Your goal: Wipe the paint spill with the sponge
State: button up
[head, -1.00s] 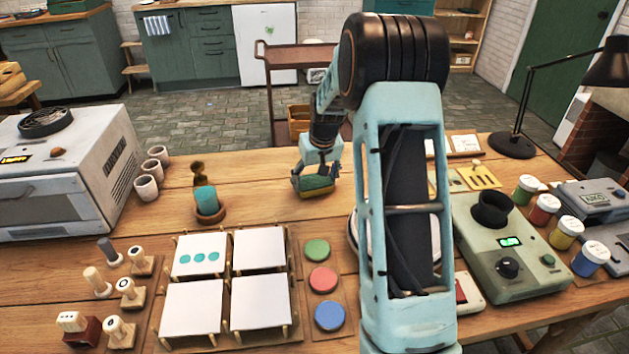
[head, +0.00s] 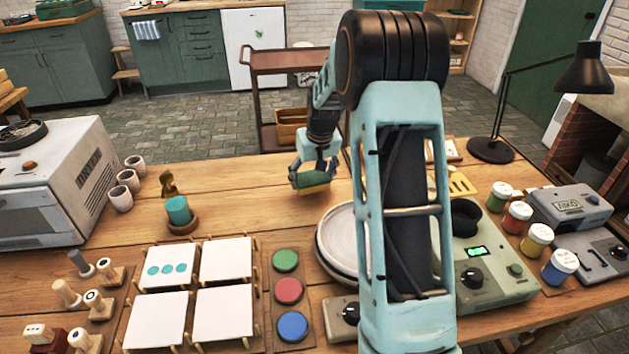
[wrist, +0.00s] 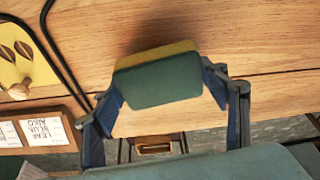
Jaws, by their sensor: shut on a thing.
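My gripper (head: 314,168) is shut on the sponge (head: 315,182), a block with a green layer and a yellow layer. In the wrist view the sponge (wrist: 160,82) sits between the two fingers, green side towards the camera. It is over the back part of the wooden table (head: 245,187), tilted, with a shadow just below it. It seems slightly above the wood, but contact is hard to tell. I see no paint spill on the visible tabletop; my arm hides part of the table.
A round pottery wheel (head: 335,243) stands near the sponge, partly behind my arm. A teal cup-like item (head: 178,209), white tiles (head: 225,258) and paint discs (head: 289,291) lie to the left. Paint jars (head: 537,239) and a lamp (head: 490,150) stand right. Bare wood lies left of the sponge.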

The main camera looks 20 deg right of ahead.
jog(key=shift+r+p, duration=1.25)
jog(key=shift+r, duration=1.05)
